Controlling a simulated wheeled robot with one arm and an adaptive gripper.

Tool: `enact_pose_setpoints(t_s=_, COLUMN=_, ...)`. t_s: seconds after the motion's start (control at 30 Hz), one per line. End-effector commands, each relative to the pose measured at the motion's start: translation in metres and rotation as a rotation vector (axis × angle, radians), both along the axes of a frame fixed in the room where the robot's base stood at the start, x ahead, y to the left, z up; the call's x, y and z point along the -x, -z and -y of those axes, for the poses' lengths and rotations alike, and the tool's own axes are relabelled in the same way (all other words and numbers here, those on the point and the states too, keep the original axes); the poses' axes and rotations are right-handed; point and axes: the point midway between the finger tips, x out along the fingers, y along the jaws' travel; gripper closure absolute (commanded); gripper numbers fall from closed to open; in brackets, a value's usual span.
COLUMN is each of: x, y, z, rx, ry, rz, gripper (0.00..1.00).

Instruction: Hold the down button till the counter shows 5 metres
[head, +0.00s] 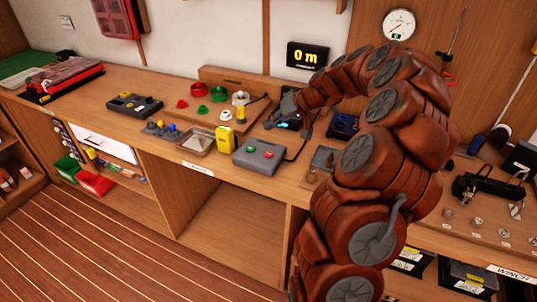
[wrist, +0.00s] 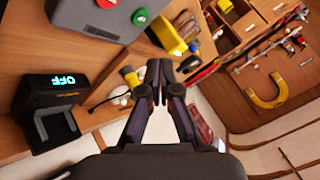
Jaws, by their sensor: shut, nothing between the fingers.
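The counter (head: 307,56) is a black display on the back wall and reads "0 m" in yellow. A grey control box (head: 259,157) with a green button (head: 250,148) and a red button (head: 268,154) sits near the bench's front edge. In the wrist view the box (wrist: 90,20) is at the top, with the red button (wrist: 106,4) and green button (wrist: 140,17). I cannot read which button is down. My gripper (head: 275,119) is behind the box, apart from it. In the wrist view my gripper (wrist: 159,75) is shut and empty.
A yellow object (head: 224,139) stands beside a shallow tray (head: 195,141) left of the box. A device reading "OFF" (wrist: 62,82) is near my fingers. Red and green cone-like pieces (head: 203,91) lie behind.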

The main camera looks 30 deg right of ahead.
Motion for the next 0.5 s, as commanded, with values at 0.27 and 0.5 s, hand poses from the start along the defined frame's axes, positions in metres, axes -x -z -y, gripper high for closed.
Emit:
enact_pose_setpoints(t_s=0.27, x=0.0, y=0.024, z=0.0, rx=-0.002, ry=0.002, rz=-0.001, gripper=1.0)
enact_pose_setpoints(t_s=0.5, x=0.0, y=0.053, z=0.0, rx=-0.003, ry=0.0, rz=0.0, gripper=1.0)
